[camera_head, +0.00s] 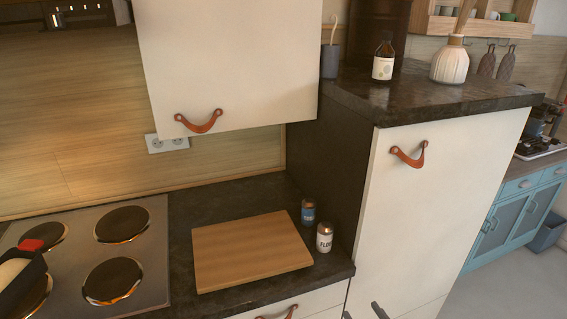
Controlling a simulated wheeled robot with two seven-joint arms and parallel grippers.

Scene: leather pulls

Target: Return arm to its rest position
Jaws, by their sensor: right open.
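Only the tips of my right gripper (363,312) show, two dark grey fingertips at the bottom edge, right of centre. They are apart, with nothing visible between them. They appear in front of the lower edge of the tall cream cabinet door (425,190) and its neighbouring drawer. The rest of that arm is out of frame. My left gripper is not in view.
A wooden board (250,250), a blue-labelled jar (308,212) and a flour jar (324,238) stand on the dark counter. A hob (140,270) with a dark pan (22,280) is left. A cream wall cabinet (235,60) with a leather pull (200,125) hangs above.

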